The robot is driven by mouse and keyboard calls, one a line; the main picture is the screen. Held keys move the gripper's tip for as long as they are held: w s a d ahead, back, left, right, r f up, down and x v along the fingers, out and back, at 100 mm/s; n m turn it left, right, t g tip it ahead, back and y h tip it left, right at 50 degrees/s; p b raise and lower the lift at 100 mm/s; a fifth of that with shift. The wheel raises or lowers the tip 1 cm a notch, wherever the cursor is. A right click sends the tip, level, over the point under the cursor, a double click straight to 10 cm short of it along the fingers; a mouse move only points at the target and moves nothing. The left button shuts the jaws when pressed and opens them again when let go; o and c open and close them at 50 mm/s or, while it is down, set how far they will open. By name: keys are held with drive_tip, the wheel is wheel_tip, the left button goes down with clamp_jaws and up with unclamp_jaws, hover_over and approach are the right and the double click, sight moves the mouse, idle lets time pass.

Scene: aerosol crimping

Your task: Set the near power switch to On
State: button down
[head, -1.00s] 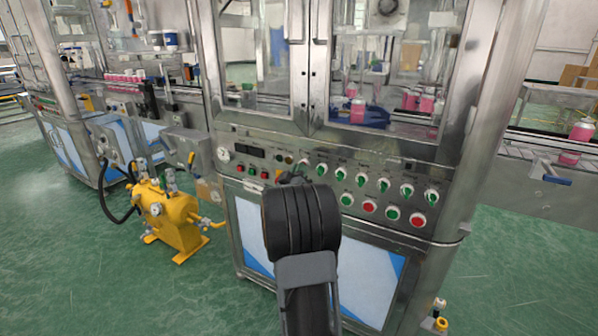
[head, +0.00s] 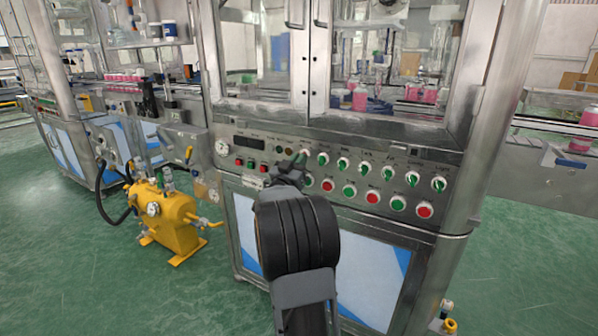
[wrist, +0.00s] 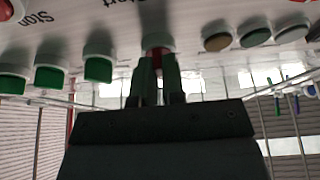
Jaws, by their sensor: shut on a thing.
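The near power switch (head: 302,154) is at the left end of the row of selector switches on the steel cabinet's front panel. In the wrist view its pale collar (wrist: 155,42) shows at the top middle, with a reddish part visible between the fingers. My gripper (head: 296,162) is at this switch, and its fingers (wrist: 157,72) are closed around the knob. The fingers hide most of the knob, so its exact angle cannot be told. Its label is not readable.
More green selector switches (head: 345,164) run to the right, with red and green push buttons (head: 372,197) below. Indicator lamps (head: 278,149) sit close on the left. A yellow tank (head: 165,218) stands on the floor at left. Glass doors are above the panel.

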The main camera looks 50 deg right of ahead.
drive_tip(key=shift+w+m+g+b, duration=0.1)
drive_tip(key=shift+m+g+b, duration=0.9)
drive_tip(key=shift+m, duration=1.3)
drive_tip(key=shift+w+m+g+b, duration=0.1)
drive_tip(key=shift+m+g+b, duration=0.35)
drive_tip(key=shift+m+g, duration=1.45)
drive_tip(key=shift+m+t, duration=0.4)
drive_tip(key=shift+m, duration=0.2)
drive_tip(key=c, duration=1.2)
unclamp_jaws()
drive_tip(key=p+v, duration=0.2)
drive_tip(key=v, duration=1.2)
drive_tip(key=shift+d, duration=0.1)
